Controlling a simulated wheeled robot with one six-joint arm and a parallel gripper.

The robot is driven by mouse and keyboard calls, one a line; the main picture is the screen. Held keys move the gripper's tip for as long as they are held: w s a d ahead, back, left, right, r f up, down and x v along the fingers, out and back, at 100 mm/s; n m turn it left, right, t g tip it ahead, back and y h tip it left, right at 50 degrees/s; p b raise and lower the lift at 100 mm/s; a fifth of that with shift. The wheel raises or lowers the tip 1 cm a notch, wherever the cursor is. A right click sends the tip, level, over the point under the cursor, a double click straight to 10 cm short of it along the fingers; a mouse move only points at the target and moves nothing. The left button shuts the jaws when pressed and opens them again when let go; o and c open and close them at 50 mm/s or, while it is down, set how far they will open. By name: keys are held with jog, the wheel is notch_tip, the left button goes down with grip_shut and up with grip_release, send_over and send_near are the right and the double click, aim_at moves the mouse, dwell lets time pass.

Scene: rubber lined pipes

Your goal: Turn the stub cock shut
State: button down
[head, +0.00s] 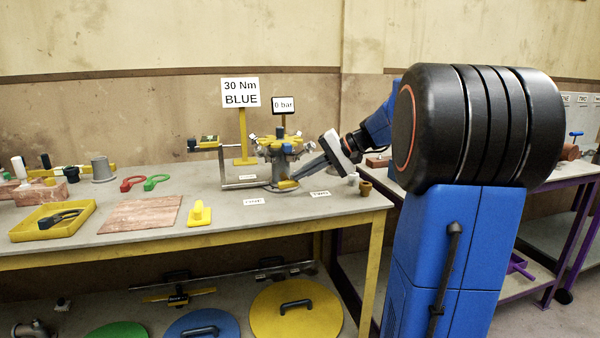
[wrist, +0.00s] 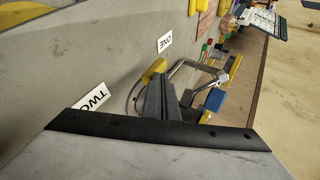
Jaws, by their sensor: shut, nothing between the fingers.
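A small yellow handle (head: 287,185), which looks like the stub cock's lever, sits low at the front of the round grey flanged assembly (head: 281,146) on the bench. It also shows in the wrist view (wrist: 153,72), just beyond my fingertips. My gripper (head: 296,178) reaches down from the right, tilted, with its tips at or very near the handle. In the wrist view its dark fingers (wrist: 160,88) are together with nothing between them. I cannot tell whether they touch the handle. The cock's body is hidden behind the fingers.
Grey bent pipe (head: 222,165) stands left of the assembly. A "30 Nm BLUE" sign (head: 240,92) and a "0 bar" display (head: 283,104) rise behind. Small cups (head: 365,188) stand near the bench's right edge. A yellow tray (head: 85,228) lies far left.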

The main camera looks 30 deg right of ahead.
jog(key=shift+d+f, duration=0.15)
jog(key=shift+f, duration=0.1)
dwell(0.5)
jog(key=shift+r, duration=0.1)
jog(key=w+a+r+v, duration=0.1)
jog(key=r+v, duration=0.1)
jog(key=v, duration=1)
jog(key=s+a+f+n+g+h, duration=0.1)
jog(key=s+a+f+g+h, duration=0.1)
jog(key=s+a+f, duration=0.45)
jog(key=s+a+f+n+g+h, duration=0.1)
jog(key=s+a+f, duration=0.3)
jog(key=a, duration=0.6)
jog(key=s+a+f+n+h, duration=0.2)
jog(key=s+f+n, duration=0.1)
jog(key=s+f, duration=0.4)
jog(key=s+a+f+n+h, duration=0.3)
jog(key=s+f, duration=0.5)
jog(key=s, duration=0.1)
jog(key=shift+s+f, duration=0.2)
jog(key=shift+f, duration=0.05)
